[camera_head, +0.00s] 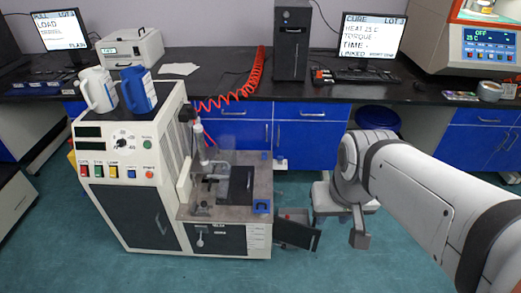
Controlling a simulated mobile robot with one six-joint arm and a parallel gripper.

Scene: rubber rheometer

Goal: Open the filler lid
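No part is clearly recognisable as the filler lid in the head view. The cream bench machine (130,207) stands left of centre, with a control panel on its front. On its grey worktop (228,209) are a vertical cylinder (198,143), a dark flat plate (242,184) and a small blue piece (262,206). My gripper (342,222) hangs in the air to the right of the machine, apart from it, below my white arm. Whether its fingers are open or shut is unclear. Nothing is visibly held.
Two jugs, white (97,90) and blue (138,89), stand on the machine's top. A small dark open-topped box (298,233) is low beside its right side. A red coiled hose (230,98) runs behind. A dark bench with blue cabinets (311,134) spans the back. Front floor is clear.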

